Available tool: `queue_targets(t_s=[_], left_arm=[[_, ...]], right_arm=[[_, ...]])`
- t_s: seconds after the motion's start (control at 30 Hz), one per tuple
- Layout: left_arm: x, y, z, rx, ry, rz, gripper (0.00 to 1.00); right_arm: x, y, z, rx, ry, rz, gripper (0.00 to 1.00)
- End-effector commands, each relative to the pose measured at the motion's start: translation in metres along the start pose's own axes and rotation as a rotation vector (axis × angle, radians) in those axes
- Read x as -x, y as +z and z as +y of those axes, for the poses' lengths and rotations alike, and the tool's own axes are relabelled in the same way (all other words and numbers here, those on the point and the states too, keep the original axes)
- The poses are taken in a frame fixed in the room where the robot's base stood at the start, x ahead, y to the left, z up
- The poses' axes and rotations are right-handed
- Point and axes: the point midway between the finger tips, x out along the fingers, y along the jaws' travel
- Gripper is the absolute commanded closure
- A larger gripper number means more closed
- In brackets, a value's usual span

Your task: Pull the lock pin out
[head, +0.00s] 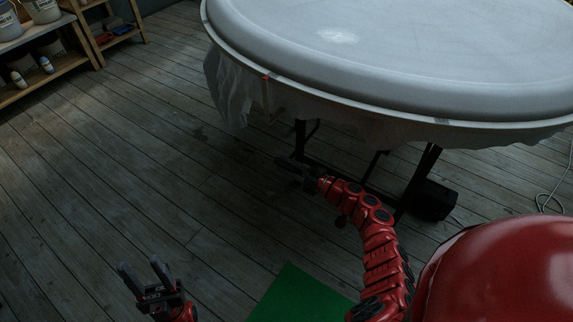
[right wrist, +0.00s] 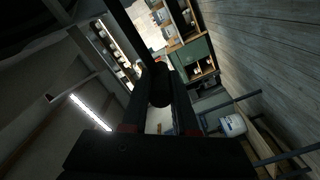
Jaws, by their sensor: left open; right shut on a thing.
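My right gripper (head: 283,161) is at the end of the red arm, below the rim of the large round pale table (head: 400,50), close to its dark frame. In the right wrist view its fingers are shut on a dark, round-ended piece (right wrist: 160,86), which looks like the lock pin. In the head view the pin is too dark and small to make out. I cannot tell whether it still sits in the frame. My left gripper (head: 143,272) is open and empty, low over the floor at the bottom left, far from the table.
Translucent sheeting (head: 228,90) hangs from the table's rim at its left. Dark legs (head: 418,170) and a black box (head: 433,201) stand beneath. A green mat (head: 295,297) lies in front. Shelves (head: 45,70) stand at the far left. The wooden floor between is clear.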

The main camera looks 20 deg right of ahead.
Motion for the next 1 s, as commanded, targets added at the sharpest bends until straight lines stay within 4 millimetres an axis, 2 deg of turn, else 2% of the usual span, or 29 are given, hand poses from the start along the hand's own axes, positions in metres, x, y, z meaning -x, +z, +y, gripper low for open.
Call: queue_targets(t_s=[0.03,0.07,0.2,0.57,0.77,1.0], left_arm=[[0.001,0.0,0.0,0.0,0.0,0.0,0.5],[0.001,0.0,0.0,0.0,0.0,0.0,0.5],[0.001,0.0,0.0,0.0,0.0,0.0,0.5],[0.0,0.0,0.0,0.0,0.0,0.0,0.5],[-0.003,-0.001,0.0,0.0,0.0,0.0,0.5],[-0.006,-0.001,0.0,0.0,0.0,0.0,0.5]], right_arm=[[0.003,0.004,-0.007,-0.004,-0.012,-0.01,1.0],[0.003,0.004,-0.008,-0.005,-0.012,-0.01,0.71],[0.003,0.004,-0.007,-0.004,-0.01,-0.011,0.46],[0.007,0.003,-0.004,-0.002,-0.007,-0.008,0.44],[0.044,0.003,-0.004,-0.004,-0.008,-0.012,0.44],[0.109,0.003,-0.004,-0.003,-0.008,-0.014,0.44]])
